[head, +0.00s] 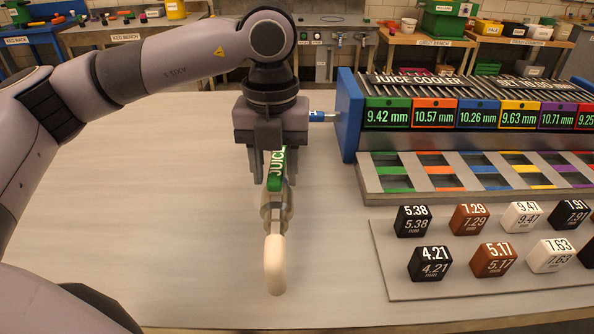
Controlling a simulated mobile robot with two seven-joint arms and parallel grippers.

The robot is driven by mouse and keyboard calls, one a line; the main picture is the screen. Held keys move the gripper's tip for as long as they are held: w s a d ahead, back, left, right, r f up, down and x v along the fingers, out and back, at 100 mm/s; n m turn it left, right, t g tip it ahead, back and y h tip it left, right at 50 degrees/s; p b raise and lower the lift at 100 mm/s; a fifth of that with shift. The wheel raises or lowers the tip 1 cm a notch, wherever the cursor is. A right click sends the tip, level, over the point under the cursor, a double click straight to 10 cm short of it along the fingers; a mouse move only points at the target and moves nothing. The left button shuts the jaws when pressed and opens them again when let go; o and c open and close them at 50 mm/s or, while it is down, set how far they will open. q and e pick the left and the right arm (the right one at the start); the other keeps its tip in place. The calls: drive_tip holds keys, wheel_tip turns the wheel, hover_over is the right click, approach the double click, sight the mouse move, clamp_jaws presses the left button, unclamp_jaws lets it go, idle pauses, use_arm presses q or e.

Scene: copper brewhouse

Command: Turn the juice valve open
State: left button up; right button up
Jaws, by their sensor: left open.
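The juice valve shows as a green "JUICE" label (277,170) above a metal body and a long cream handle (275,265). The handle points toward me, down in the picture. My left gripper (274,178) is open and points down over the valve, with its fingers beside the label. Whether the fingers touch the valve cannot be told. The gripper hides the valve's upper part. A blue fitting (318,116) shows between the gripper and the juice cooler's (347,115) blue side. My right gripper is not in view.
The cooler bears several coloured millimetre displays, with coloured slots (435,184) below. In front of it, a grey board (395,276) holds several numbered cubes (430,262). The pale table (130,190) is clear to the left. Benches (430,40) stand behind.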

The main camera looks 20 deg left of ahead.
sight(276, 173)
use_arm(q)
wheel_tip(276, 173, up, 6)
drive_tip(key=p, duration=0.4)
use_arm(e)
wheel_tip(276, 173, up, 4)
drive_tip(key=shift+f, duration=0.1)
use_arm(q)
drive_tip(key=shift+r, duration=0.6)
wheel_tip(276, 173, up, 6)
drive_tip(key=shift+r, duration=0.15)
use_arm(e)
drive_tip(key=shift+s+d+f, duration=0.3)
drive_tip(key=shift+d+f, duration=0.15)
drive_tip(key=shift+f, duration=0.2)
